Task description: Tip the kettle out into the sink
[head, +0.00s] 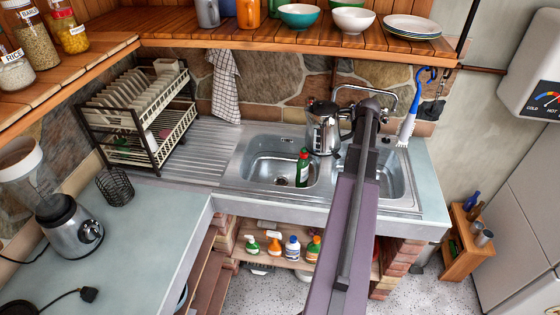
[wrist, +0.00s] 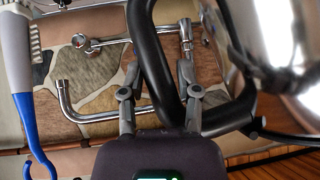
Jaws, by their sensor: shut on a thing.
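The kettle (head: 322,130), with a shiny metal body and black top and handle, is in the air above the sink (head: 233,165), roughly over the divider between its two basins. It looks about upright. My gripper (head: 353,116) is at the kettle's right side, partly hidden behind my arm. In the wrist view my gripper (wrist: 158,85) has a finger on either side of the black handle (wrist: 150,50) and is shut on it. The kettle's metal body (wrist: 268,40) fills the right of that view. Its spout and contents cannot be made out.
A green bottle (head: 303,168) stands in the left basin. The chrome tap (head: 378,92) rises behind the kettle. A blue-handled brush (head: 407,125) hangs at right. A dish rack (head: 140,120) stands left of the drainer; the wooden shelf (head: 300,36) overhangs behind.

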